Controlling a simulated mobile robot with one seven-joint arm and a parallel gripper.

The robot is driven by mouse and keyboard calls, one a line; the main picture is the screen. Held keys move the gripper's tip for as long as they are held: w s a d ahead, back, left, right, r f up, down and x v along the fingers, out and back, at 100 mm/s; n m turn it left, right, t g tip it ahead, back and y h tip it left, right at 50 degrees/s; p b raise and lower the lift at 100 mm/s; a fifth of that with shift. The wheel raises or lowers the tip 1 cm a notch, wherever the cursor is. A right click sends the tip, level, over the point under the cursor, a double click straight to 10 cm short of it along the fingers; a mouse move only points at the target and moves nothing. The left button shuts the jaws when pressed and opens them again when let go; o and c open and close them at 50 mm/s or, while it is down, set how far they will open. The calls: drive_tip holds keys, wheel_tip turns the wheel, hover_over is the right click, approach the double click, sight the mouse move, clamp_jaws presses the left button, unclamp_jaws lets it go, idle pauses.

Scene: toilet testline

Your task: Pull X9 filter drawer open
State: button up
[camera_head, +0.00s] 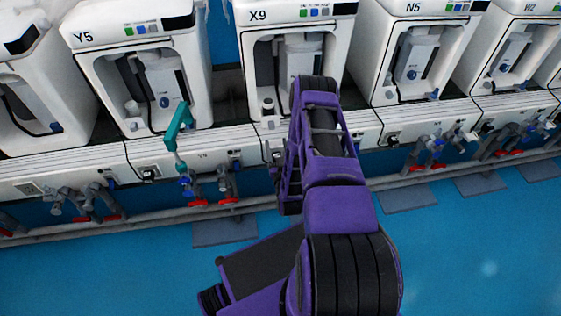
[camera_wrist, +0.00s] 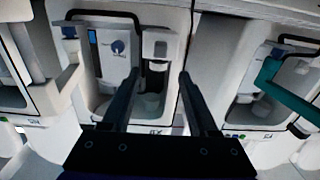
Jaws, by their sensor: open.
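The X9 unit (camera_head: 255,40) is a white machine with a dark open bay, at top centre in the head view. A white housing (camera_head: 300,62) stands inside its bay, partly hidden by my arm.
Unit Y5 (camera_head: 93,60) stands left of X9 and N5 (camera_head: 372,60) right. A teal lever-like part (camera_head: 178,125) sticks up before Y5; it also shows in the wrist view (camera_wrist: 285,92). Pipes and red-handled valves (camera_head: 228,200) run below.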

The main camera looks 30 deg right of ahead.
drive_tip(key=v, duration=0.8)
drive_tip(key=shift+p, duration=0.45)
